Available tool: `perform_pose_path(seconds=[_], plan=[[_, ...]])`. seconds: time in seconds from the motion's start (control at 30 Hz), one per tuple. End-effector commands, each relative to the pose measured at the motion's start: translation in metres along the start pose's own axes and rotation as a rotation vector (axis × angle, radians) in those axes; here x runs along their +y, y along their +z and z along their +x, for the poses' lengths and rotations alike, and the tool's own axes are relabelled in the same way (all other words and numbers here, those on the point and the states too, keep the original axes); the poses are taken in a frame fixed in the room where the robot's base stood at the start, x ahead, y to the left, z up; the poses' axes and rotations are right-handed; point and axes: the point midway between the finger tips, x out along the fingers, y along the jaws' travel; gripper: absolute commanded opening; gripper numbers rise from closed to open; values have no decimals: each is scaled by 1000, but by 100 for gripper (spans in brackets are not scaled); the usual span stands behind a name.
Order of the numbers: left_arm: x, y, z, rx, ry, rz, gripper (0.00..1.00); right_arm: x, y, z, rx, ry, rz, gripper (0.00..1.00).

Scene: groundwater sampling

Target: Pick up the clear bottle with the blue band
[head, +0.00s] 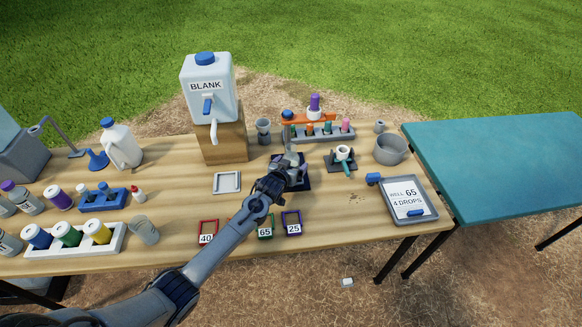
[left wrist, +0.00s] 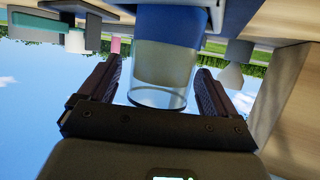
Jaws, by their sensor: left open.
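The clear bottle with the blue band (left wrist: 163,62) shows large in the left wrist view, which is upside down. It stands between the two dark fingers of my left gripper (left wrist: 156,82). The fingers are open, with a gap visible on the left side; the right finger is close to the bottle. I cannot tell whether either finger touches it. In the head view my left gripper (head: 288,170) is over the dark mat (head: 304,185) in the middle of the table, and it hides most of the bottle there. My right gripper is not in view.
A white BLANK container (head: 208,92) stands on a wooden block behind to the left. An orange and grey rack (head: 322,132) is behind the gripper. A small holder with a cup (head: 343,156) is to the right. Coloured numbered frames (head: 265,226) lie in front. A tray (head: 410,211) lies at right.

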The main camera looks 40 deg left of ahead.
Motion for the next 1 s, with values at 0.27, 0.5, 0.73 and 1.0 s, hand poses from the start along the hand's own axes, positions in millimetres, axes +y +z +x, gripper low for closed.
perform_pose_path(seconds=[0.27, 0.5, 0.73, 1.0], plan=[[0, 0, 0, 0, 0, 0, 70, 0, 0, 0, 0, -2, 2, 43], [0, 0, 0, -1, 0, 0, 33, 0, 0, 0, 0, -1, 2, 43], [0, -1, -1, 1, 0, 0, 29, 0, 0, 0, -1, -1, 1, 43], [0, -12, -5, 2, 0, 0, 29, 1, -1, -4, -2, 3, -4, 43]])
